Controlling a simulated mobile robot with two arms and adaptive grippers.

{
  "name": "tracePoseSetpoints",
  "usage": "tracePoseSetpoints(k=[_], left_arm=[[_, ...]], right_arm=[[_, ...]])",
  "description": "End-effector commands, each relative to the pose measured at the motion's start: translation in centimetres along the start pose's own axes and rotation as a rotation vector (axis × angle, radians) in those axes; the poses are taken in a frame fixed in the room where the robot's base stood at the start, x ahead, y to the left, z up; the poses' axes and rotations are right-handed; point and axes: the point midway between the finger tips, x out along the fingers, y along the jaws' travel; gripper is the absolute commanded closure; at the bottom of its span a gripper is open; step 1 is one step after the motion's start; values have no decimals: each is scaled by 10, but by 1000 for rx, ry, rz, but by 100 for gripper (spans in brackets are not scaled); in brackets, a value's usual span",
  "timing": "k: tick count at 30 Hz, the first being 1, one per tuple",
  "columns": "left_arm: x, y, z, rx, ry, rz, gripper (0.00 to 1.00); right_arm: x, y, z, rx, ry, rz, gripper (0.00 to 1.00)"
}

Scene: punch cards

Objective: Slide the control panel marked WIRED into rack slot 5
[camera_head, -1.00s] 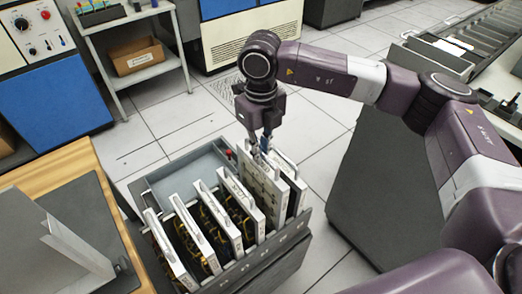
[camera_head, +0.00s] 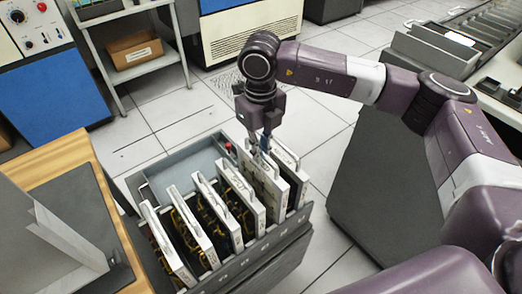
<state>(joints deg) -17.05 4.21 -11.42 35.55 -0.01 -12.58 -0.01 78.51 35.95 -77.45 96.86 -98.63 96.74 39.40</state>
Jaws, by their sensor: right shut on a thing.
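My right gripper (camera_head: 264,146) points down and is shut on the top of a pale control panel (camera_head: 264,182). The panel stands upright in the right part of the grey rack (camera_head: 252,252), its lower part behind the rack's front rail. Whether it is fully seated I cannot tell. Its label is too small to read, so I cannot confirm WIRED. Another panel (camera_head: 294,178) stands close to its right. Several panels with yellow wiring, such as this one (camera_head: 208,222), stand to its left. The rail's slot marks are not legible. My left gripper is not in view.
A grey tray area (camera_head: 180,168) lies behind the panels, with a small red item at its right end. A wooden desk (camera_head: 62,160) is close on the left. A shelf cart (camera_head: 160,68) holds a cardboard box. Tiled floor is clear behind the rack.

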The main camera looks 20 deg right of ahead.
Motion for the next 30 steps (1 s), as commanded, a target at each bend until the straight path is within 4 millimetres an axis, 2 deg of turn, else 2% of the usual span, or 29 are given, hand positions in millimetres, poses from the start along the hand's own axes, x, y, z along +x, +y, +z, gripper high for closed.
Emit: tracePoseSetpoints(k=[5,19,28,29,30], left_arm=[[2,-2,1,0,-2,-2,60],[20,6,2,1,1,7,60],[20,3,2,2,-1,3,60],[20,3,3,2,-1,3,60],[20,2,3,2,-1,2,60]], right_arm=[[0,0,1,0,-5,1,100],[22,0,2,0,-6,1,100],[23,0,2,0,-6,1,100],[23,0,2,0,-6,1,90],[23,0,1,0,-5,1,86]])
